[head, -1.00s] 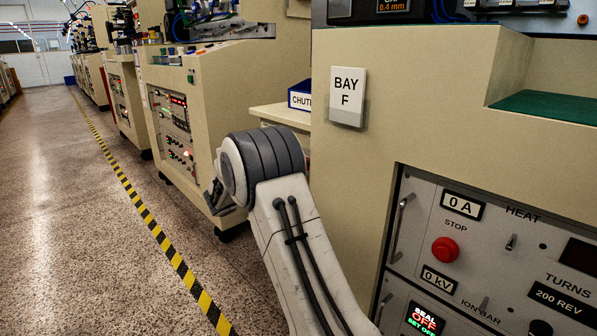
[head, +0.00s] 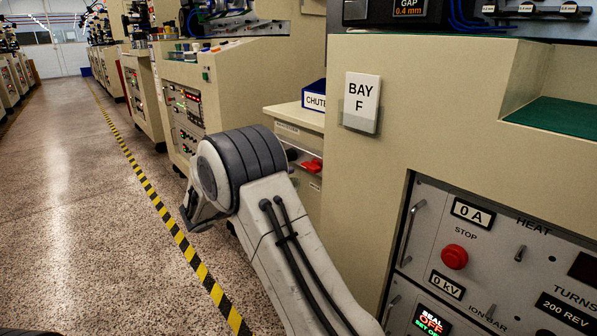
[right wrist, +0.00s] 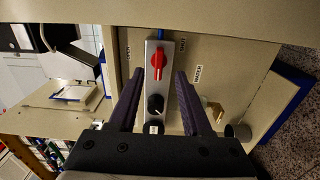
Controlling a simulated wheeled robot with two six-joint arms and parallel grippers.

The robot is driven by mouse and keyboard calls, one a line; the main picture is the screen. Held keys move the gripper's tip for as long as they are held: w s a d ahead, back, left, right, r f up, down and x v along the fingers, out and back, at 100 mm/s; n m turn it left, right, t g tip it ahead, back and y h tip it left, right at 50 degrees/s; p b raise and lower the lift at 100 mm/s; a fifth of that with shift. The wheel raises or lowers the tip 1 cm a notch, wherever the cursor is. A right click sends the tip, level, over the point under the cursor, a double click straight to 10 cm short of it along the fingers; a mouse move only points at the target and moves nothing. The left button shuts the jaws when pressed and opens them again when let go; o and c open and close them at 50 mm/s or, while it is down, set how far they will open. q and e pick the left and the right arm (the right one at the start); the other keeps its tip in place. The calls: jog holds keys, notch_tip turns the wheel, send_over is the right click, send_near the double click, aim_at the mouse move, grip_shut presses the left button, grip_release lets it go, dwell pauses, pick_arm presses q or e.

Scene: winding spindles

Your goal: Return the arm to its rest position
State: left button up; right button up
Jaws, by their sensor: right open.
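My right arm (head: 280,230) reaches up from the bottom of the head view, bent over at a dark ribbed joint. My right gripper (head: 190,212) shows partly below that joint, over the floor. My left gripper is not in view.
The beige Bay F cabinet (head: 345,170) stands close to the right of my arm. A blue-edged chute box (head: 314,97) sits on a ledge behind it. Free aisle floor (head: 80,200) lies left of the yellow-black floor tape (head: 170,222).

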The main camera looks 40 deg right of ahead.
jog(key=shift+s+a, duration=0.1)
jog(key=shift+a, duration=0.75)
jog(key=s+a+f+n+g+y+p, duration=0.1)
jog(key=s+a+f+n+y+p, duration=0.15)
jog(key=s+a+y, duration=1.1)
jog(key=s+a+f+n+y+p, duration=0.1)
jog(key=s+a+n+y+p, duration=0.4)
jog(key=s+a, duration=1.4)
notch_tip(320, 180, up, 38)
jog(key=d+m+p, duration=0.1)
jog(key=p, duration=3.5)
jog(key=shift+s+f, duration=0.2)
jog(key=shift+s, duration=0.2)
jog(key=shift+y, duration=0.25)
